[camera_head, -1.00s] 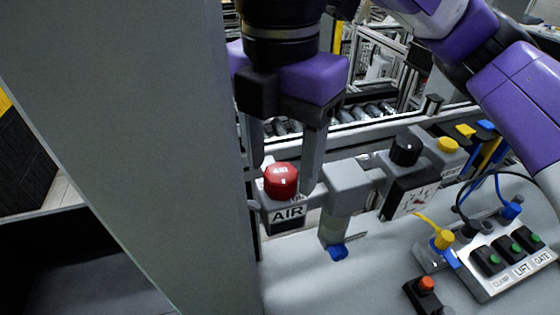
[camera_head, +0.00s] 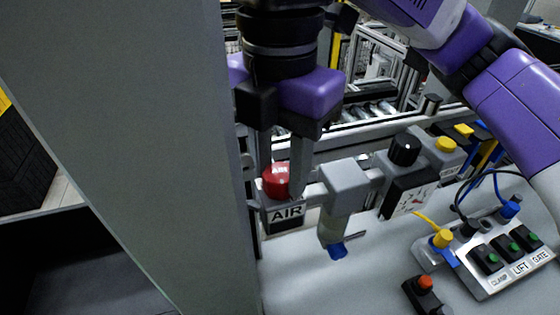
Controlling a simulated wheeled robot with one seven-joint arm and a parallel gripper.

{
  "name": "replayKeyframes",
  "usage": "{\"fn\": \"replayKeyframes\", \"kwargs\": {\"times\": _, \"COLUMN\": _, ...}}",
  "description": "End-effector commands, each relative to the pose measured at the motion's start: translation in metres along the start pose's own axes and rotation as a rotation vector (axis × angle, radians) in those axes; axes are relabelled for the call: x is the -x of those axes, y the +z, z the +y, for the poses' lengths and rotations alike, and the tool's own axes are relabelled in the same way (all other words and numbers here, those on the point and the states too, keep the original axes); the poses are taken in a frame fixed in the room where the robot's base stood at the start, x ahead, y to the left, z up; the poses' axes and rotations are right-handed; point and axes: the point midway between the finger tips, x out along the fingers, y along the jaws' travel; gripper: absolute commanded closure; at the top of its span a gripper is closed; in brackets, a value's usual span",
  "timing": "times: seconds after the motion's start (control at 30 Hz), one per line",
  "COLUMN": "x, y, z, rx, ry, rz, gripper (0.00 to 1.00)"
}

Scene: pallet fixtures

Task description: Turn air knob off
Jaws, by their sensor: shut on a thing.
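The red air knob (camera_head: 275,181) sits on top of a grey valve block with a white AIR label (camera_head: 286,213) on its front. My gripper (camera_head: 281,176) points down from above, with its fingers on either side of the knob. It is shut on the knob. The right finger covers the knob's right edge, and the left finger is partly hidden behind the knob and the grey column.
A grey column (camera_head: 150,120) stands close on the left. Right of the valve are a grey filter unit (camera_head: 345,184), a black knob (camera_head: 404,149), a gauge (camera_head: 409,196) and a switch box (camera_head: 500,255). A red button (camera_head: 426,283) is at the front.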

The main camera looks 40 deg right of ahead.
Motion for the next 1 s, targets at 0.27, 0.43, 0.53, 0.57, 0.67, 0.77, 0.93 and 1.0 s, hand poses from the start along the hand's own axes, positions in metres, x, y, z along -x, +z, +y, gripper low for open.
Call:
{"fn": "replayKeyframes", "kwargs": {"times": 0.27, "x": 0.0037, "y": -0.0002, "z": -0.0002, "rx": -0.153, "ry": -0.001, "rz": 0.001, "gripper": 1.0}}
{"fn": "replayKeyframes", "kwargs": {"times": 0.43, "x": 0.0041, "y": -0.0002, "z": -0.0002, "rx": -0.287, "ry": 0.0, "rz": 0.001, "gripper": 1.0}}
{"fn": "replayKeyframes", "kwargs": {"times": 0.53, "x": 0.0037, "y": -0.0002, "z": -0.0002, "rx": -0.364, "ry": 0.0, "rz": 0.001, "gripper": 1.0}}
{"fn": "replayKeyframes", "kwargs": {"times": 0.57, "x": 0.0036, "y": -0.0002, "z": -0.0003, "rx": -0.386, "ry": -0.001, "rz": 0.001, "gripper": 1.0}}
{"fn": "replayKeyframes", "kwargs": {"times": 0.67, "x": 0.0034, "y": 0.0, "z": -0.0001, "rx": -0.455, "ry": 0.0, "rz": 0.001, "gripper": 1.0}}
{"fn": "replayKeyframes", "kwargs": {"times": 0.77, "x": 0.003, "y": 0.0, "z": 0.0, "rx": -0.514, "ry": 0.0, "rz": 0.002, "gripper": 1.0}}
{"fn": "replayKeyframes", "kwargs": {"times": 0.93, "x": 0.0022, "y": 0.0002, "z": 0.0001, "rx": -0.586, "ry": 0.0, "rz": 0.001, "gripper": 1.0}}
{"fn": "replayKeyframes", "kwargs": {"times": 1.0, "x": 0.0018, "y": 0.0002, "z": 0.0002, "rx": -0.606, "ry": 0.001, "rz": 0.0, "gripper": 1.0}}
